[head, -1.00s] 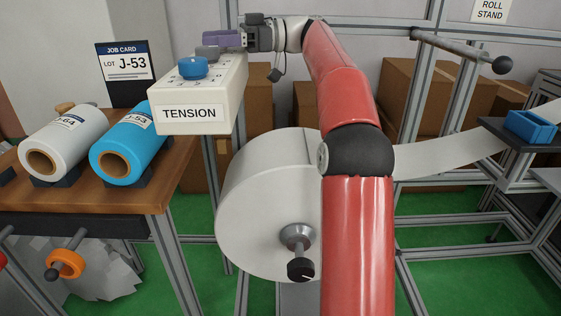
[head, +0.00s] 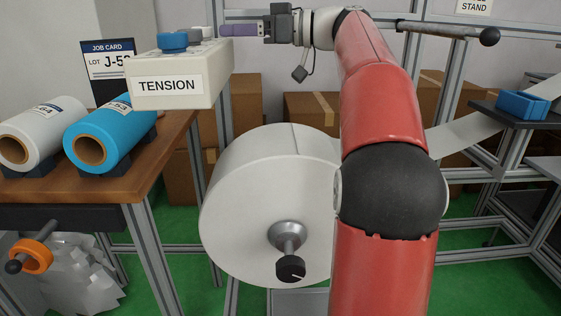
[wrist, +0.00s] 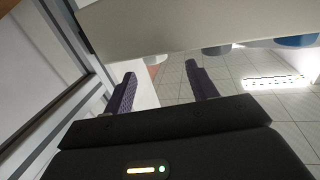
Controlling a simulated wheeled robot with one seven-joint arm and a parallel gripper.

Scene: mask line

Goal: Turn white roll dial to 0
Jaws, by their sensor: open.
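A further blue-grey knob part (head: 195,34) shows to the right. Dial readings cannot be made out. My gripper (head: 226,30) is open and empty, its purple fingers pointing left near the box's right edge, about dial height. In the wrist view, the open fingers (wrist: 162,82) are apart with nothing between them; the box (wrist: 180,25) lies across the top, with a blue dial (wrist: 296,40) and a grey one (wrist: 216,50) at its edge.
A white roll (head: 30,135) and a blue roll (head: 105,135) rest on a wooden table (head: 100,197), before a job card (head: 108,62). A large white roll (head: 262,205) hangs on the stand below my arm. A metal bar (head: 440,30) is right of my arm.

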